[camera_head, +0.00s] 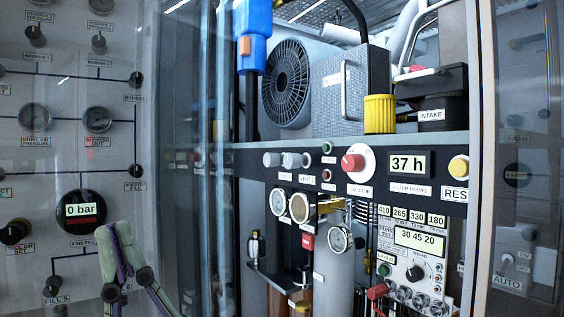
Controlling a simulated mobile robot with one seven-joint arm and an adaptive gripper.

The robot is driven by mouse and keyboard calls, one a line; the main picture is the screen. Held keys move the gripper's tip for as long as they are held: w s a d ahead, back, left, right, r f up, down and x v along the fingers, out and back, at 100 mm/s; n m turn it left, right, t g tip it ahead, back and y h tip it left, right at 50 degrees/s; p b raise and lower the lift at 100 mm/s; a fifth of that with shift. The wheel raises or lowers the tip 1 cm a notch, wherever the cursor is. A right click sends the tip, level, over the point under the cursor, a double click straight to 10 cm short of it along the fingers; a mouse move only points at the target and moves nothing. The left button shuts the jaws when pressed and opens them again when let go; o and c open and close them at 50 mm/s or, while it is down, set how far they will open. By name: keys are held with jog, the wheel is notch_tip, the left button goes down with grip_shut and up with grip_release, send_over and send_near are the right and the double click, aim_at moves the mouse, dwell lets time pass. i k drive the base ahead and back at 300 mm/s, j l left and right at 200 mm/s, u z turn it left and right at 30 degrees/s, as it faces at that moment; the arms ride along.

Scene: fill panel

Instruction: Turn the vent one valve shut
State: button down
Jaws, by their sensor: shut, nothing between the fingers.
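Two small pale grey knobs sit side by side at the left end of the dark control strip. The left knob (271,159) has a label below it too small to read surely. The right knob (292,160) is near a label that seems to read VENT and a character I cannot make out. I cannot tell for certain which is vent one, nor how far either is turned. My gripper (115,229) is at the lower left, pointing up, shut and empty. It is well left of and below the knobs in the picture, apart from them, in front of the left panel.
A clear pane or door edge (203,120) stands between the left gauge panel and the open cabinet. Round gauges (300,207) hang below the knobs. A red knob (353,162) and an hours display (409,164) are to their right. A fan unit (287,84) sits above.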

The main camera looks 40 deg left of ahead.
aim_at(270, 160)
jog(key=i+l+u, duration=0.2)
jog(key=u, duration=0.2)
jog(key=i+l+u, duration=0.2)
jog(key=u, duration=0.2)
jog(key=i+l+u, duration=0.1)
jog(key=l+u, duration=0.3)
